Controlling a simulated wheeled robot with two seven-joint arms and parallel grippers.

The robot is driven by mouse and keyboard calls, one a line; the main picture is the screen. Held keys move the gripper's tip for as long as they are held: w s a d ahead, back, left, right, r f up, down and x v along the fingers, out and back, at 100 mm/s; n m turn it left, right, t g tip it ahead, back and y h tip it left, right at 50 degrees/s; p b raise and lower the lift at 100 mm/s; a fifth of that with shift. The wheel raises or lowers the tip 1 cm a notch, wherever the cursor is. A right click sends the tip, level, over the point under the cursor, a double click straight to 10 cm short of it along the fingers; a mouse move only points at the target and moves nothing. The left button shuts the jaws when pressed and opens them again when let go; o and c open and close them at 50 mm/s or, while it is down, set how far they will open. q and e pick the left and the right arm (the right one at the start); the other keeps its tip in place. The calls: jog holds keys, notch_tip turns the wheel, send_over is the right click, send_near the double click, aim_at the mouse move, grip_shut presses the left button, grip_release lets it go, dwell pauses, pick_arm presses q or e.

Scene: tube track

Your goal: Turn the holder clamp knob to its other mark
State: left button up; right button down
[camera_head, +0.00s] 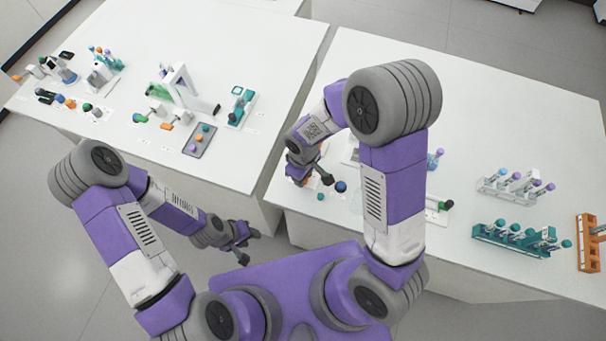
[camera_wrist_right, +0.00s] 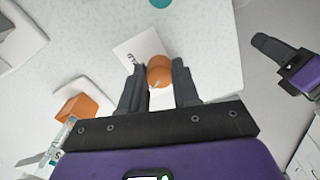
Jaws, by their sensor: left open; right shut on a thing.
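An orange round knob (camera_wrist_right: 160,72) with a pale pointer line shows in the right wrist view, beside a white card (camera_wrist_right: 139,52) with small dark marks. My right gripper (camera_wrist_right: 159,66) is shut on this knob, one dark finger on each side. In the head view my right arm and wrist hide most of that spot at the right table's near left corner. My left gripper (camera_head: 243,243) is open and empty, low in front of the tables; it also shows at the right of the right wrist view (camera_wrist_right: 285,55).
The right table (camera_head: 480,110) bears teal (camera_head: 515,240) and pale (camera_head: 515,187) racks with colored knobs and an orange frame (camera_head: 588,243). The left table (camera_head: 235,55) carries several small fixtures and a grey tray (camera_head: 199,140). An orange block (camera_wrist_right: 82,107) lies near my right gripper.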

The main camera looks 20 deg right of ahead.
dwell(0.4)
jog(key=c, duration=0.8)
grip_release()
jog(key=shift+r, duration=0.1)
notch_tip(320, 180, up, 8)
jog(key=shift+f+p, duration=0.25)
jog(key=shift+p, duration=0.25)
jog(key=shift+s+f, duration=0.1)
